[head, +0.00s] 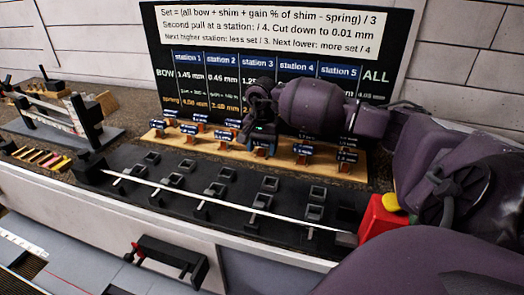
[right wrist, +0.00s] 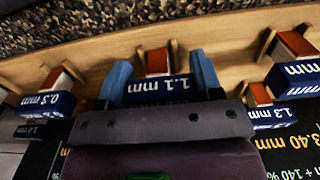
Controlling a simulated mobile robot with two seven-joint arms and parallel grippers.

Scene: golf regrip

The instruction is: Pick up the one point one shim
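The 1.1 mm shim (right wrist: 158,90) has a blue label and a red-brown block, and sits at the wooden rack (right wrist: 232,40) in the right wrist view. My right gripper (right wrist: 160,75) has its two blue fingers on either side of this shim, and they look open. Whether they touch its sides is hard to tell. In the head view my right gripper (head: 261,140) is at the middle of the rack (head: 225,147) and mostly hides this shim. My left gripper is not in view.
Neighbouring shims, 0.3 mm (right wrist: 48,100) and 1.3 mm (right wrist: 270,117), stand close on both sides. A black station board (head: 150,195) with a long thin white rod (head: 215,205) lies in front. A sign board (head: 270,30) stands behind. A red box (head: 380,218) is at right.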

